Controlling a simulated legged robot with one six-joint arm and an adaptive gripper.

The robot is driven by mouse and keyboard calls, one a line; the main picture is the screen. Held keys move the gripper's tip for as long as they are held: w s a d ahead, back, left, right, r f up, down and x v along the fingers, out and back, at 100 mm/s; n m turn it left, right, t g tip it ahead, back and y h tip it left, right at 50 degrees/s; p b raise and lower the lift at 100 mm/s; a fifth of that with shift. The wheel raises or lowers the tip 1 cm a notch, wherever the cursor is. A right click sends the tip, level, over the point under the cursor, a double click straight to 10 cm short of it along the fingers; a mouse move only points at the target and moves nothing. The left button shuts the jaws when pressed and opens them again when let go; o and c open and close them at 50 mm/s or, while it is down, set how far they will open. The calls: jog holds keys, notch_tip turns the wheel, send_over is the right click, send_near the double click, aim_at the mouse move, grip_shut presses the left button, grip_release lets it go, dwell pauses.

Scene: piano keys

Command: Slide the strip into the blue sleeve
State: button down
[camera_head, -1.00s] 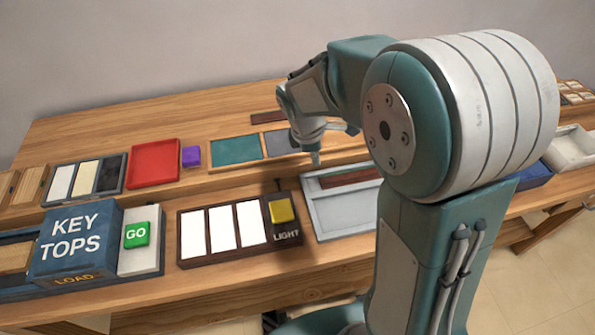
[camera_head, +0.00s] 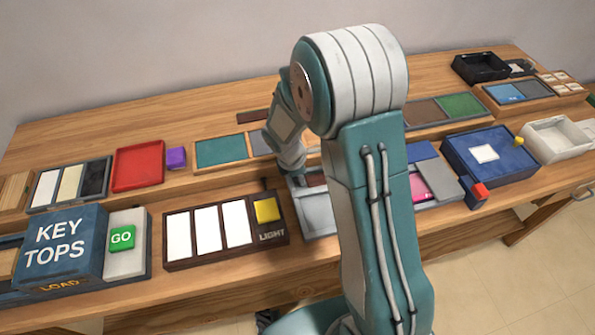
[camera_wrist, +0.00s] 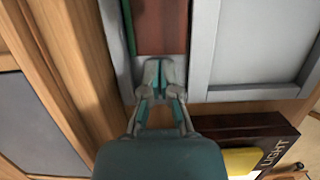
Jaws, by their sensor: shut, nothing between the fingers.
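A reddish-brown strip (camera_wrist: 161,25) lies in a narrow channel of a grey tray (camera_wrist: 200,50) in the wrist view. My gripper (camera_wrist: 158,68) is shut and empty, its fingertips low at the strip's near end. I cannot tell whether they touch it. In the head view my arm hides most of the grey tray (camera_head: 318,222) and the fingertips. Another dark brown strip (camera_head: 252,116) lies at the back of the bench. I cannot make out a blue sleeve for certain; a blue box (camera_head: 460,160) with a white square stands right of my arm.
A panel with white keys and a yellow LIGHT button (camera_head: 267,210) stands just left of the grey tray. A red tray (camera_head: 138,168), purple block (camera_head: 176,158) and KEY TOPS box (camera_head: 60,245) are further left. A white bin (camera_head: 557,140) is at the right.

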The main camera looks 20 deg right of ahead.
jog(key=shift+a+f, duration=0.1)
jog(key=shift+a, duration=0.25)
jog(key=d, duration=1.3)
jog(key=shift+d, duration=0.15)
